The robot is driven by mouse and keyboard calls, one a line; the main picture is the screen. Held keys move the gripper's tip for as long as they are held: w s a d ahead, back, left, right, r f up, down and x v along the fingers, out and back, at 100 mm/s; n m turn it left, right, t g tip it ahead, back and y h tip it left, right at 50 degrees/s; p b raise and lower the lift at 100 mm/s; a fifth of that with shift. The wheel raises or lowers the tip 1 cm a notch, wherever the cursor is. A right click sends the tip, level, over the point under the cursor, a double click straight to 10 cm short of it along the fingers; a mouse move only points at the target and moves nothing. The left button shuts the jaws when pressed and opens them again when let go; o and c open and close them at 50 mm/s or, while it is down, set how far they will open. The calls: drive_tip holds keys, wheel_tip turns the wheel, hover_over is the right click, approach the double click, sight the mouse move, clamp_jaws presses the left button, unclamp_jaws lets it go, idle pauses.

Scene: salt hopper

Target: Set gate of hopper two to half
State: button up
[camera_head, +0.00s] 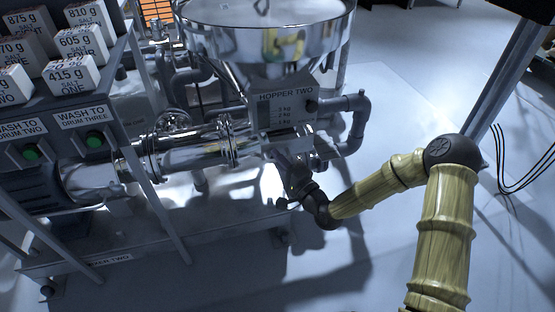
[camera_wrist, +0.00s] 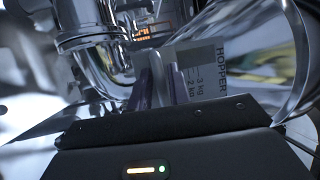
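Hopper two (camera_head: 265,40) is a shiny steel funnel at the top middle of the head view. Its label plate (camera_head: 282,103) reads "HOPPER TWO" with 3 kg, 2 kg and 1 kg marks. The plate also shows, turned on its side, in the wrist view (camera_wrist: 208,72). My gripper (camera_head: 284,162) is just below the plate, among the steel parts under the hopper. In the wrist view my fingers (camera_wrist: 166,76) stand close together in front of the plate. Whether they hold anything is unclear. I cannot clearly make out the gate.
A horizontal steel pipe (camera_head: 190,155) runs left from below the hopper. A grey bent pipe (camera_head: 358,120) is close on the right. A rack with salt boxes (camera_head: 72,76) and green buttons (camera_head: 94,140) stands at left. Open floor (camera_head: 395,90) lies to the right.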

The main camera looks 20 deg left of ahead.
drive_tip(key=shift+w+d, duration=0.1)
drive_tip(key=p+v, duration=0.3)
drive_tip(key=v, duration=1.4)
drive_tip(key=shift+s+p, duration=0.2)
drive_tip(key=shift+p, duration=0.2)
drive_tip(key=shift+d, duration=0.15)
drive_tip(key=shift+w+f, duration=0.1)
